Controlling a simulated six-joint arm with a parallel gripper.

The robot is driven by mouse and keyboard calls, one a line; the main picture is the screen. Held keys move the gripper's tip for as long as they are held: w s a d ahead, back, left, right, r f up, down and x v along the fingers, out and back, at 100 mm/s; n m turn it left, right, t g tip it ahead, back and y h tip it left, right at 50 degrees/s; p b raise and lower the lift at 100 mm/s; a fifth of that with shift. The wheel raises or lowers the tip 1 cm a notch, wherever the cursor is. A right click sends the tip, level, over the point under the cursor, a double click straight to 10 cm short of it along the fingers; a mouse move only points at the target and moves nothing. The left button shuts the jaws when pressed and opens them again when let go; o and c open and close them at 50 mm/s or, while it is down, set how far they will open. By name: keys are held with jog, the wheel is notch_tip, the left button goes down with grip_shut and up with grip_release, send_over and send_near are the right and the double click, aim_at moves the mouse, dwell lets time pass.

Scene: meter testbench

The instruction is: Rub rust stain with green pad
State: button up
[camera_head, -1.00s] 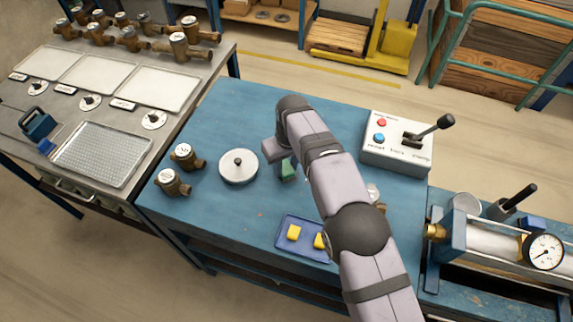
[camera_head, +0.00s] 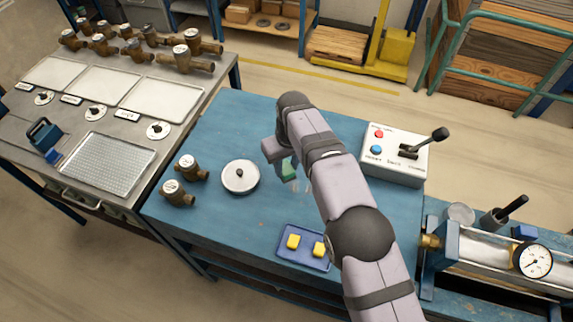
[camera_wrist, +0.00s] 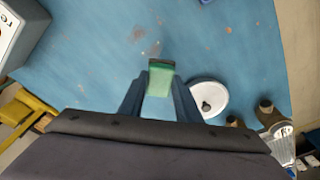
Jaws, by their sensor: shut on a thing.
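My gripper (camera_wrist: 160,88) is shut on the green pad (camera_wrist: 160,78), which sticks out between the two fingertips over the blue bench. In the head view the green pad (camera_head: 288,169) shows beside my arm, right of the round lidded pot. Brown rust-like marks (camera_wrist: 139,33) lie on the bench beyond the pad in the wrist view, with a greyish mark (camera_wrist: 153,49) close to the pad's tip. I cannot tell whether the pad touches the bench. My arm hides part of the bench in the head view.
The round pot (camera_head: 240,176) stands left of the pad, with brass meters (camera_head: 178,192) farther left. A blue tray (camera_head: 286,253) holding yellow blocks (camera_head: 293,242) lies nearer. A control box (camera_head: 395,165) with a lever stands at the right. Bench around the pad is mostly clear.

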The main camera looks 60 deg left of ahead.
jog(key=shift+r+p, duration=1.2)
jog(key=shift+r, duration=0.35)
